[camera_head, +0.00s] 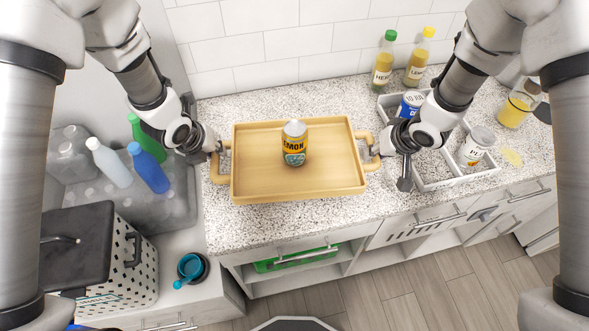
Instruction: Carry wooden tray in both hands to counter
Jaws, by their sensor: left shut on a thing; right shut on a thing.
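The wooden tray (265,185) is at the counter (270,228), over its speckled top near the front edge. I cannot tell whether it rests on the surface or is just above it. My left gripper (218,148) is shut on the tray's left handle. My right gripper (375,150) is shut on the tray's right handle. The fingertips are partly hidden by the gripper bodies and handles.
A white divided crate (435,186) with a blue can (410,104) and a white jar (475,146) stands right. Two bottles (384,60) (417,58) stand by the wall. A grey bin (180,205) with bottles is left. A pitcher (517,106) is far right.

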